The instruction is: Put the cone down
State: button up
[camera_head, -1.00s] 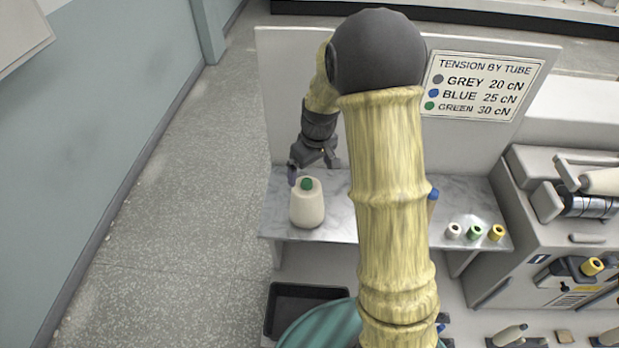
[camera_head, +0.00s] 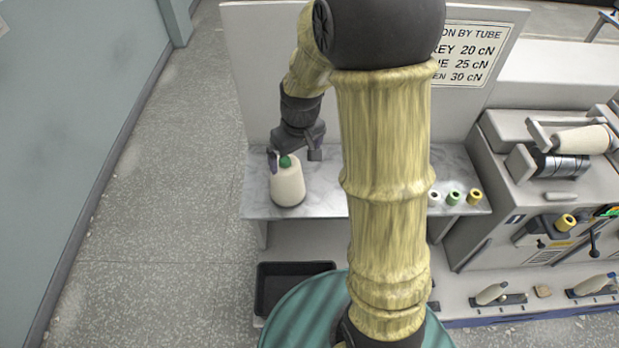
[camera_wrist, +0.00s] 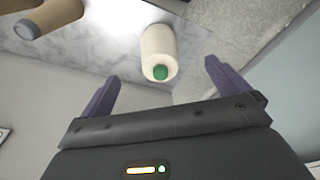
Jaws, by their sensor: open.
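The cone (camera_head: 288,186) is cream yarn with a green tube tip, and it stands upright on the left part of the marble-look shelf (camera_head: 325,198). My gripper (camera_head: 295,155) is above it with its jaws apart. In the wrist view the cone (camera_wrist: 160,46) lies beyond the gap between my two purple fingers (camera_wrist: 160,90). Neither finger touches it in that view. The green tip points toward the wrist camera.
Three small tubes, white (camera_head: 434,198), green (camera_head: 453,197) and yellow (camera_head: 474,197), stand at the shelf's right end. A black tray (camera_head: 265,290) lies below the shelf. A grey winding machine (camera_head: 500,215) stands to the right. My arm hides the shelf's middle.

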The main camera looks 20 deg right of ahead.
jog(key=s+r+m, duration=0.1)
jog(key=s+m, duration=0.2)
jog(key=s, duration=0.9)
jog(key=shift+s+r+t, duration=0.25)
jog(key=shift+r+t, duration=0.05)
jog(key=shift+r, duration=0.05)
